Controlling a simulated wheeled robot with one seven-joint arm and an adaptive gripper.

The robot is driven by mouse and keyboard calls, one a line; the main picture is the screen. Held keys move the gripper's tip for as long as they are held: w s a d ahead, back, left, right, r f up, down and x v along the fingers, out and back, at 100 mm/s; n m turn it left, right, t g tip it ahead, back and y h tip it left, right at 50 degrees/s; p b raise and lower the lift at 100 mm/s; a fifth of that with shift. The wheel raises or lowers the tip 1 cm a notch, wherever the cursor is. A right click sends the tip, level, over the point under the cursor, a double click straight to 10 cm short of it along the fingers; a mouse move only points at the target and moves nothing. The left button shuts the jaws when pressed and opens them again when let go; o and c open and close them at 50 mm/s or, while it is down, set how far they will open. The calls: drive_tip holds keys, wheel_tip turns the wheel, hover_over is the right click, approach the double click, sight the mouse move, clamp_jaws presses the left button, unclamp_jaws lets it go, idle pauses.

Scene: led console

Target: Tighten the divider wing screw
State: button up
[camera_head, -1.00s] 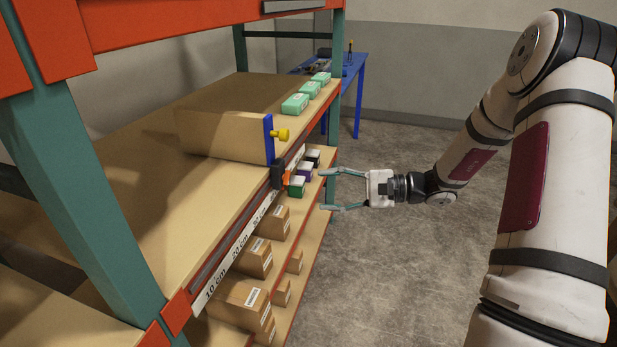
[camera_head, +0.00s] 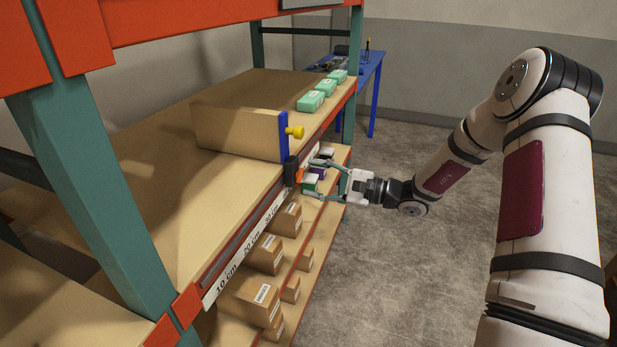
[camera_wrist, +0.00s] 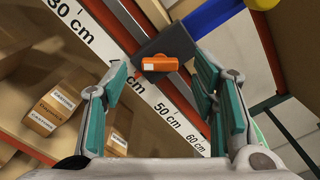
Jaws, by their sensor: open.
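The divider (camera_head: 240,132) is a brown board standing on the shelf deck, with a blue end post (camera_head: 284,135) and a yellow knob (camera_head: 295,132). A dark clamp block (camera_head: 290,171) below the post sits on the shelf's front rail. The orange wing screw (camera_head: 299,176) is on that block; in the wrist view the wing screw (camera_wrist: 163,63) looks like a short bar lying nearly level across the picture. My gripper (camera_head: 317,178) is open and faces it from the aisle side. In the wrist view the screw appears between and just beyond the fingertips (camera_wrist: 162,74), with no contact visible.
A white scale strip (camera_head: 245,250) with cm marks runs along the rail. Green boxes (camera_head: 311,101) stand on the upper deck. A blue table (camera_head: 372,70) is behind. The aisle floor is clear.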

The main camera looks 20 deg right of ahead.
sight(300, 176)
drive_tip(key=shift+x, duration=1.2)
drive_tip(key=c, duration=1.2)
drive_tip(key=shift+o, duration=0.2)
drive_tip(key=shift+m, duration=0.3)
drive_tip(key=m+p, duration=0.1)
drive_tip(key=m, duration=0.3)
drive_tip(key=shift+m+p, duration=0.3)
drive_tip(key=shift+p, duration=0.05)
drive_tip(key=m+p, duration=0.1)
drive_tip(key=m, duration=0.4)
drive_tip(key=shift+w+d, duration=0.1)
drive_tip(key=shift+d, duration=0.05)
